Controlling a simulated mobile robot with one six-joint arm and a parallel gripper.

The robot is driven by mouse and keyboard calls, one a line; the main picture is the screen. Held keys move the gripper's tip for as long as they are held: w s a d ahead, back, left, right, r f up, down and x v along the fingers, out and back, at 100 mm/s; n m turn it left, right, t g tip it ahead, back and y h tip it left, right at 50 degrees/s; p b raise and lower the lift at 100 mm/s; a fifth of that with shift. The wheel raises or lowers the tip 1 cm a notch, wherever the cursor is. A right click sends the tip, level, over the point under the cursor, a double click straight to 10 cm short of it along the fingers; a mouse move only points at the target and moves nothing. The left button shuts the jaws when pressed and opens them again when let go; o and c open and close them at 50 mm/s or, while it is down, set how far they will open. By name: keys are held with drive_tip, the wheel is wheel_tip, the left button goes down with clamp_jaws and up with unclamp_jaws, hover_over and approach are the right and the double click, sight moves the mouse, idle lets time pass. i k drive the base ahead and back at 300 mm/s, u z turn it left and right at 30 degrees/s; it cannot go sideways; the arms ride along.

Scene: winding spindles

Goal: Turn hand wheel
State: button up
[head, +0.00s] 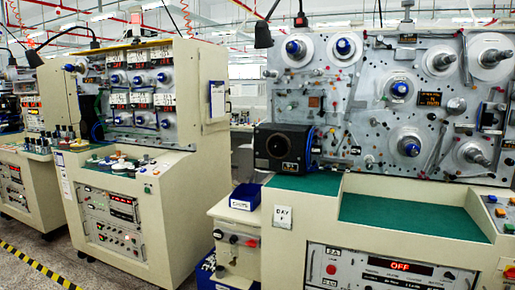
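A winding machine stands at the right, with a grey upright panel (372,130) carrying several spindles. Some spindles have blue hubs on pale discs, such as the one at upper left (295,48), one at top middle (344,47) and one lower down (409,147). Grey-hubbed spindles sit at the right, one at the top (490,57) and one lower (474,154). A black box with a round dark face (281,148) is at the panel's lower left. I cannot tell which part is the hand wheel. My gripper is not in view.
A green work surface (410,216) lies below the panel, above a control front with a red "OFF" display (400,266). A blue bin (245,196) is at its left. Another cream machine (130,215) stands left. Floor shows at lower left, with yellow-black tape (38,266).

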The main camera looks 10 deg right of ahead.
sight(278, 146)
drive_tip(key=u, duration=0.8)
drive_tip(key=i, duration=0.9)
drive_tip(key=u, duration=0.55)
